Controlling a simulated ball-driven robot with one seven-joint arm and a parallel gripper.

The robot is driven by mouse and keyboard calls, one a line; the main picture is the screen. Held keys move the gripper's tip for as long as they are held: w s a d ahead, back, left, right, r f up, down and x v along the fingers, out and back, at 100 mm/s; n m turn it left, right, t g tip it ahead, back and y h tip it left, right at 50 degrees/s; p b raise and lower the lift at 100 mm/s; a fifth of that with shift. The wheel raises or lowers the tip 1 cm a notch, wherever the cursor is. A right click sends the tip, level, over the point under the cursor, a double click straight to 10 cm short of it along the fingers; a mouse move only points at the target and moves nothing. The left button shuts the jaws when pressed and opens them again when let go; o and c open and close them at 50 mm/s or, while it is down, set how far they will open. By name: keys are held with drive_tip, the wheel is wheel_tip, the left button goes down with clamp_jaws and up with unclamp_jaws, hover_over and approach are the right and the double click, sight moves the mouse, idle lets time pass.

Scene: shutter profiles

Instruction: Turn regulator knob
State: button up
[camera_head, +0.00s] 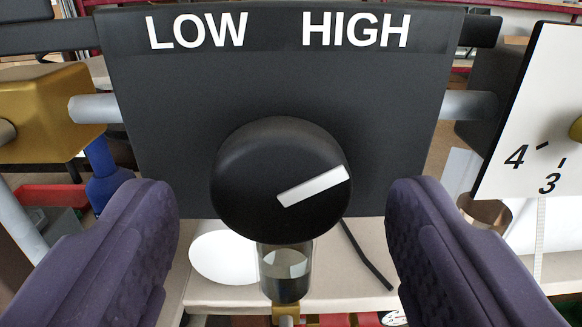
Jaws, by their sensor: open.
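The regulator knob (245,180) is a round black knob with a white pointer bar (313,187). The bar runs from near the knob's middle toward its upper right edge. The knob sits in front of a dark panel (400,120) with white LOW (197,31) at upper left and HIGH (356,30) at upper right. My gripper (280,215) is open, with purple ridged fingers on the left and right sides of the knob. There are visible gaps between both fingers and the knob, so neither appears to touch it.
Grey pipes join the panel on both sides, with a gold block (48,110) at left. A white dial plate (538,110) with numbers stands at right. A clear cylinder (286,272) with a gold fitting is below the knob. A pale shelf (330,285) lies behind.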

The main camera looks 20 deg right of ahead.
drive_tip(key=shift+w+d, duration=0.1)
drive_tip(key=shift+w, duration=0.35)
drive_tip(key=c, duration=1)
drive_tip(key=shift+c, duration=0.2)
drive_tip(key=shift+m+b, duration=0.3)
drive_tip(key=shift+b, duration=0.1)
